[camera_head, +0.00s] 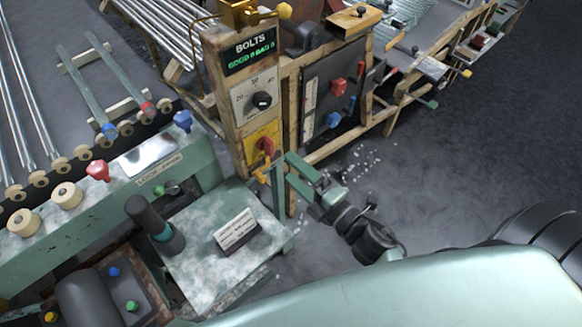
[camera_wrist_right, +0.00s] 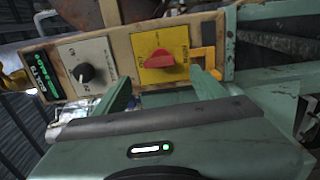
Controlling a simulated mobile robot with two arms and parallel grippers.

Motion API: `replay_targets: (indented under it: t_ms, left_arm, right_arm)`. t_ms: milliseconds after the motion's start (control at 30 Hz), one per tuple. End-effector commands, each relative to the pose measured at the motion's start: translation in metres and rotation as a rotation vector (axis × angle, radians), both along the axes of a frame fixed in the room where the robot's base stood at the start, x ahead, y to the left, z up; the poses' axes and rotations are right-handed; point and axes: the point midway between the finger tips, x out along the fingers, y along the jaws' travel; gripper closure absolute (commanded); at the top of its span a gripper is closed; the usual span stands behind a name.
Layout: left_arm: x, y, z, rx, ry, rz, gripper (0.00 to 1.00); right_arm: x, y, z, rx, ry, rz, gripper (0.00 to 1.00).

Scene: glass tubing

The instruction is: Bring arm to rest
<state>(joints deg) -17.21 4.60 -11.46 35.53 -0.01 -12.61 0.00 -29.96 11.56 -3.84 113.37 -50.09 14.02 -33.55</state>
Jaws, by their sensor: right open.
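My right gripper (camera_head: 281,172) is a green two-fingered one, in front of the lower end of the wooden control post (camera_head: 222,105). Its fingers are apart with nothing between them. In the right wrist view the open fingers (camera_wrist_right: 163,92) point toward the post's yellow plate with a red rotary switch (camera_wrist_right: 159,60). In the head view this red switch (camera_head: 266,146) sits just above and left of the fingertips. I cannot tell whether a fingertip touches the post. My left gripper is not in view.
The post carries a BOLTS display (camera_head: 250,52) and a black dial (camera_head: 262,100). A green bench (camera_head: 200,265) with a white sign (camera_head: 235,229) stands left of the gripper. Wooden racks of glass tubes fill the back. Open floor (camera_head: 470,150) lies to the right, with small shards near the gripper.

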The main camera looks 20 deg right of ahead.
Motion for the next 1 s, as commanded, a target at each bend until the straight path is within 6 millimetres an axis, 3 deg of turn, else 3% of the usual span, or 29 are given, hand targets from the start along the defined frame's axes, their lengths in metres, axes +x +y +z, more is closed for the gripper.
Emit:
replay_targets:
  t_ms: [400,467,533,667,767,867,1000]
  left_arm:
    - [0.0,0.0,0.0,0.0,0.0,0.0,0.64]
    - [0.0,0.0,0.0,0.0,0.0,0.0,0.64]
    - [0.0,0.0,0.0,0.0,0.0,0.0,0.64]
    - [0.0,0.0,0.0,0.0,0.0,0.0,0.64]
    - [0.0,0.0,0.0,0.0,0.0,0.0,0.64]
    - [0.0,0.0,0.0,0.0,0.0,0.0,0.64]
    - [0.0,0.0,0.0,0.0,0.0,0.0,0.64]
  right_arm:
    - [0.0,0.0,-0.001,0.002,0.003,-0.001,0.29]
    - [0.001,-0.001,-0.008,0.014,0.02,-0.007,0.29]
    - [0.001,-0.005,-0.028,0.049,0.07,-0.026,0.29]
    - [-0.002,-0.019,-0.1,0.18,0.254,-0.108,0.29]
    - [-0.017,-0.031,-0.174,0.312,0.44,-0.207,0.29]
    - [-0.045,-0.041,-0.246,0.438,0.623,-0.324,0.29]
    - [-0.101,-0.052,-0.337,0.598,0.868,-0.514,0.29]
